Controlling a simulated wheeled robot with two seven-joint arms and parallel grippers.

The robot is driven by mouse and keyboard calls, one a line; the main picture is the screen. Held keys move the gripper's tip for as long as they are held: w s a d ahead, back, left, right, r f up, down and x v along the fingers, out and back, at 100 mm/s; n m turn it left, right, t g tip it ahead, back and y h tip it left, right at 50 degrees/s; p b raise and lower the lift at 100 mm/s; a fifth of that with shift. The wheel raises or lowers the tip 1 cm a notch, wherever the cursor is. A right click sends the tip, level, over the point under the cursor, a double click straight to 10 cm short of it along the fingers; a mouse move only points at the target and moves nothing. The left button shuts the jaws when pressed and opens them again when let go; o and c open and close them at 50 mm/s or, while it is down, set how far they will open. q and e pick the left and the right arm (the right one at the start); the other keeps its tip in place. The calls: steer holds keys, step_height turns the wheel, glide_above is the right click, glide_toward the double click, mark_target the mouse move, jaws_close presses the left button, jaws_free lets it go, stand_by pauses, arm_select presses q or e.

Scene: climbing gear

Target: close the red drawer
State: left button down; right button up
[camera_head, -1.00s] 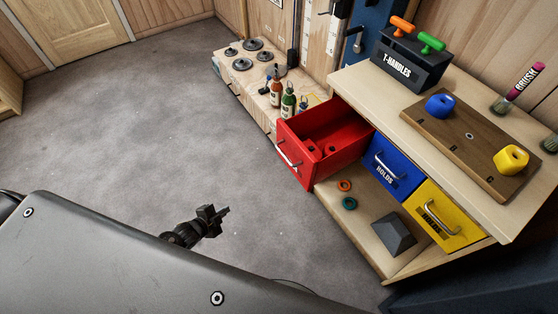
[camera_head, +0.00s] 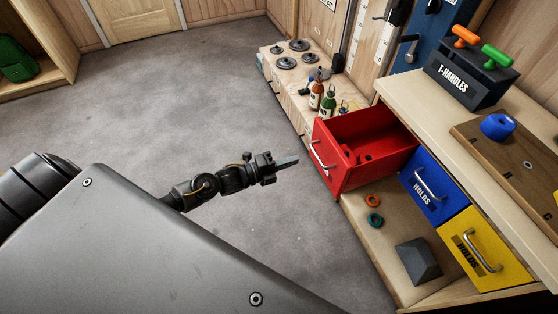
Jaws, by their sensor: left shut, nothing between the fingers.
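The red drawer (camera_head: 352,160) is pulled well out of the workbench, with red holds lying inside it. Its silver handle (camera_head: 321,156) is on the front face, which points left. My left gripper (camera_head: 288,162) is shut and empty, with its fingers pointing right toward the drawer front. It is left of the handle and appears apart from it. My right gripper is not in view.
The blue drawer (camera_head: 432,188) and yellow drawer (camera_head: 474,252) beside it are shut. Orange and teal rings (camera_head: 375,220) and a grey block (camera_head: 419,261) sit on the lower shelf. Bottles (camera_head: 327,100) stand behind the red drawer. Open floor (camera_head: 200,110) lies to the left.

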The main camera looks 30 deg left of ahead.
mark_target(321, 151)
arm_select(q)
steer(key=x, duration=0.7)
steer(key=shift+w+d+p, duration=0.2)
steer(key=shift+w+p, duration=0.05)
steer(key=shift+p, duration=0.15)
